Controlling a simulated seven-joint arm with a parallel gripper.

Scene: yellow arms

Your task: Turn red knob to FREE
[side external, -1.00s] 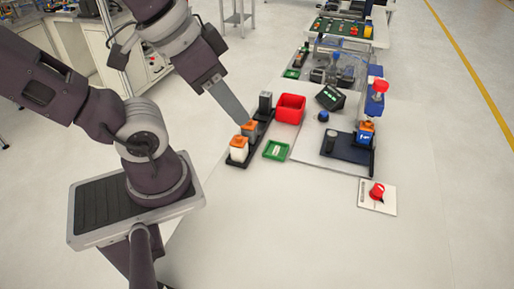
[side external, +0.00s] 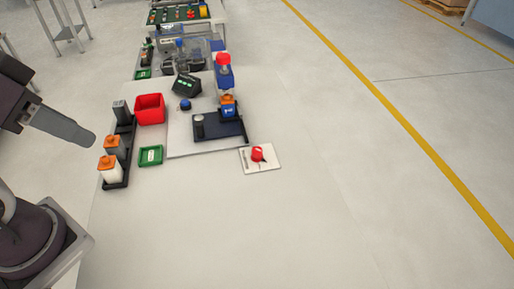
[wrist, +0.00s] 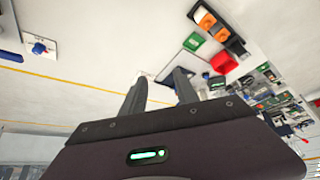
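The red knob (side external: 257,153) sits on a white plate (side external: 268,163) at the front right of the work area in the side view. The plate's markings are too small to read, so I cannot tell the knob's setting. My gripper (side external: 88,138) is at the left of the side view, beside the orange-topped containers and well away from the knob. In the wrist view my gripper (wrist: 159,74) shows two separated fingers with nothing between them. The red knob cannot be made out clearly in the wrist view.
A black rack with orange-topped containers (side external: 110,172), a red bin (side external: 150,108) and a green tray (side external: 150,156) stand left of the knob. A dark blue fixture (side external: 222,128) stands behind it. The surface in front of the knob is clear.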

